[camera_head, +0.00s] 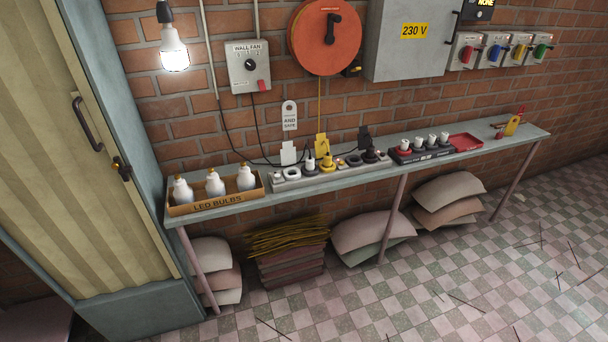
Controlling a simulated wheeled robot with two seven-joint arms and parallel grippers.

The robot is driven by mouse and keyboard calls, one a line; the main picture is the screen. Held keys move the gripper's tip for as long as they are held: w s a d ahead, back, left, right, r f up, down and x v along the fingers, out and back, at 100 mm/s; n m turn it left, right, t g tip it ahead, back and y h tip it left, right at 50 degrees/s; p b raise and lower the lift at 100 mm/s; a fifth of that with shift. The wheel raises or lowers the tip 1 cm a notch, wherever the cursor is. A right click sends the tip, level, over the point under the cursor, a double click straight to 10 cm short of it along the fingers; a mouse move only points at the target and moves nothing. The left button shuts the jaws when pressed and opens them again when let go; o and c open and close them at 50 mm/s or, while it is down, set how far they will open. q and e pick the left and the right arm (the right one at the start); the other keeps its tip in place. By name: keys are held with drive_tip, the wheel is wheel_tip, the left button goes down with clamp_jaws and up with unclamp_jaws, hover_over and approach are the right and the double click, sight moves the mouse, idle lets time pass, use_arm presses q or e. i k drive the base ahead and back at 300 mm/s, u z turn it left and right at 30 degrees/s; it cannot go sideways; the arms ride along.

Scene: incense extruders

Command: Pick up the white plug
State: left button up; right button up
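A small white plug-like piece (310,165) stands on the grey power strip (333,172) on the narrow shelf, just left of a yellow plug (327,163). A black plug (370,155) is further right on the strip. A white tag (288,153), a yellow tag (322,146) and a black tag (363,139) stand behind the strip. The pieces are small, so I cannot tell how the white one is seated. Neither of my grippers is in view.
A box of LED bulbs (215,202) stands at the shelf's left end. A black rack with several white-topped pieces (420,150) and a red tray (466,142) are right of the strip. Dark cords run down the wall behind. Sacks (372,231) lie below; the tiled floor in front is mostly clear.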

sight(310, 161)
drive_tip(key=k, duration=1.15)
drive_tip(key=u, duration=0.6)
drive_tip(key=i, duration=0.65)
drive_tip(key=u, duration=1)
drive_tip(key=i, duration=0.85)
drive_tip(key=z, duration=0.6)
drive_tip(key=i, duration=1.05)
drive_tip(key=z, duration=0.9)
